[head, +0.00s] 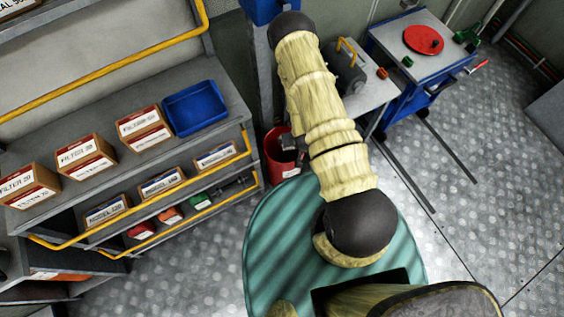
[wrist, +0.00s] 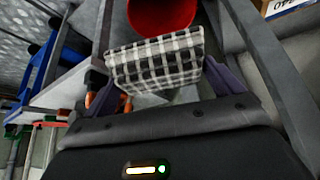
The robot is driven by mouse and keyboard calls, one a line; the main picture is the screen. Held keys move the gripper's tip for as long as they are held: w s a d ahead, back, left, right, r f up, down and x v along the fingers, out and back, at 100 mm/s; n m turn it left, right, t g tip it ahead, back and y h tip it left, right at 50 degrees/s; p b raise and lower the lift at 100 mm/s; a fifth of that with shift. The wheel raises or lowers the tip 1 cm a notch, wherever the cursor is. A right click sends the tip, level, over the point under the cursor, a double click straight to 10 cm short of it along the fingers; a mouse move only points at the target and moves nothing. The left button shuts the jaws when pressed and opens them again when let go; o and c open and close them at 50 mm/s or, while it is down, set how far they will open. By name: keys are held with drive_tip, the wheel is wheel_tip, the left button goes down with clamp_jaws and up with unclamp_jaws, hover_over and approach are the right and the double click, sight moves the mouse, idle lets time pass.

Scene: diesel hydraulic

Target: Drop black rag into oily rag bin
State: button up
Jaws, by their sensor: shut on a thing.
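A black-and-white checked rag (wrist: 150,62) is held between the two fingers of my gripper (wrist: 165,76) in the wrist view. The gripper is shut on it, and the rag spreads flat across the space between the fingers. A red bin (wrist: 160,12) shows just beyond the rag at the top of the wrist view, its lower part hidden by the rag. In the head view the red bin (head: 274,165) stands on the floor beside the shelf, partly hidden by my arm. I cannot clearly make out the gripper or rag in the head view.
A shelf at left holds filter boxes (head: 85,156) and a blue tray (head: 195,107), with yellow rails (head: 190,207) along its edges. A small bench with a dark machine (head: 347,72) and a blue cart (head: 412,45) stand behind my arm.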

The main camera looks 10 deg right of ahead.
drive_tip(key=w+f+m+h+b, duration=0.1)
drive_tip(key=w+f+b, duration=0.4)
drive_tip(key=b, duration=1.2)
drive_tip(key=w+f+m+h+b, duration=0.1)
drive_tip(key=w+f+m+b, duration=0.3)
drive_tip(key=f+b, duration=0.8)
drive_tip(key=w+b, duration=0.1)
drive_tip(key=b, duration=0.5)
drive_tip(key=shift+f+g+h, duration=0.2)
drive_tip(key=shift+g+h, duration=0.1)
drive_tip(key=shift+h, duration=0.1)
wheel_tip(320, 180, down, 6)
drive_tip(key=b, duration=0.5)
